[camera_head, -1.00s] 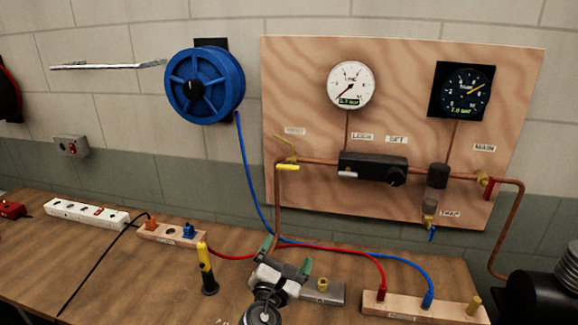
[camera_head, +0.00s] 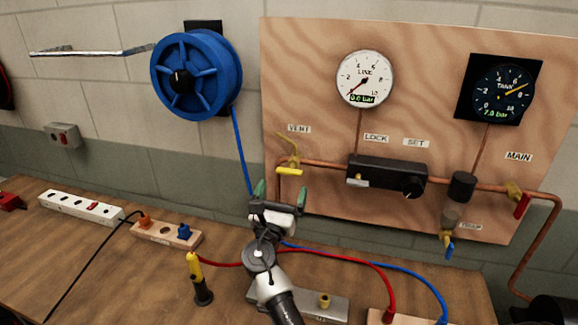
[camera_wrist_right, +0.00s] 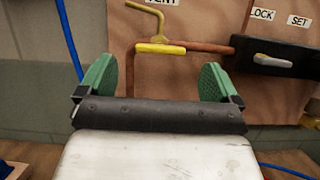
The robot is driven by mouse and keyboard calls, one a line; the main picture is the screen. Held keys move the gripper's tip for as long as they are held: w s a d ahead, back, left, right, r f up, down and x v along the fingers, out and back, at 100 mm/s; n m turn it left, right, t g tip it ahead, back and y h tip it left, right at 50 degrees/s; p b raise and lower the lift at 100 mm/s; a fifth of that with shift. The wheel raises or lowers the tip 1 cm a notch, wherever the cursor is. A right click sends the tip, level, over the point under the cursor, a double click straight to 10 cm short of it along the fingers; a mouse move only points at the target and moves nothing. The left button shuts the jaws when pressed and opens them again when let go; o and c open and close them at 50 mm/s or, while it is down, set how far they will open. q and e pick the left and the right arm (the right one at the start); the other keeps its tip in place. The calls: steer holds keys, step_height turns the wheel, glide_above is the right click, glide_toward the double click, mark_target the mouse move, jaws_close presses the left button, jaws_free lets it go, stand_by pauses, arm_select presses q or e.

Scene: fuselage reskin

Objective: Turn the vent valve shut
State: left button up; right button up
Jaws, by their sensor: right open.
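The vent valve (camera_head: 292,162) is on the wooden panel under the VENT label, at the left end of the copper pipe. Its yellow handle (camera_head: 289,171) lies level, in line with the pipe, and a bent brass spout rises above it. In the right wrist view the yellow handle (camera_wrist_right: 161,49) shows ahead, above and between the fingers. My right gripper (camera_head: 280,190) is open and empty, its green-padded fingers apart, just below the handle in the picture and not touching it. It also fills the lower part of the right wrist view (camera_wrist_right: 158,85). My left gripper is out of view.
The panel (camera_head: 420,80) also carries two gauges, a black regulator (camera_head: 388,175), a red main handle (camera_head: 522,206) and a blue trap handle (camera_head: 450,249). A blue hose reel (camera_head: 195,76) hangs to the left. Blue and red leads cross the bench near my right arm.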

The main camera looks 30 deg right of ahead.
mark_target(289, 170)
steer(key=p+x, duration=0.1)
steer(key=x, duration=0.4)
steer(key=shift+w+d, duration=0.25)
steer(key=shift+d, duration=0.15)
steer(key=shift+w+d+r+p, duration=0.15)
steer(key=shift+p, duration=0.15)
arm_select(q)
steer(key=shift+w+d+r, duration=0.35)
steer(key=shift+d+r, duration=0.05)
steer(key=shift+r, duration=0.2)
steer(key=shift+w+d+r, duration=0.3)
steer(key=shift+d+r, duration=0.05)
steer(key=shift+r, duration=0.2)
arm_select(e)
steer(key=shift+c, duration=0.4)
